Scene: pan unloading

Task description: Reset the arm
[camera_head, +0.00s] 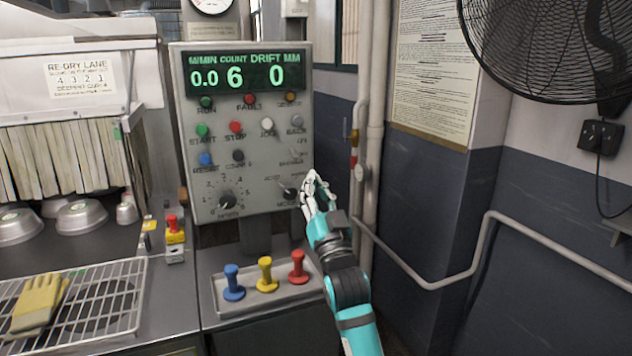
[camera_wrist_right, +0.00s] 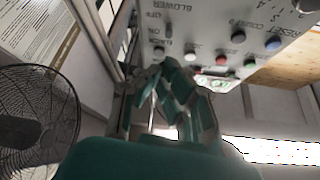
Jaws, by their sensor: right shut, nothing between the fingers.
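My right gripper (camera_head: 313,190) is in front of the lower right corner of the grey control panel (camera_head: 247,180), close to the dark knob there. Its fingers are shut and hold nothing. In the right wrist view the closed fingers (camera_wrist_right: 172,85) point up toward the panel (camera_wrist_right: 215,30). I cannot tell whether the fingertips touch the panel. The teal arm comes up from the bottom right of the head view. My left gripper does not show.
A tray with blue, yellow and red handles (camera_head: 265,275) sits below the panel. A wire rack (camera_head: 110,290) with a yellow glove (camera_head: 38,303) lies at left. Pipes (camera_head: 368,150) run right of the panel. A black fan (camera_head: 560,45) is at upper right.

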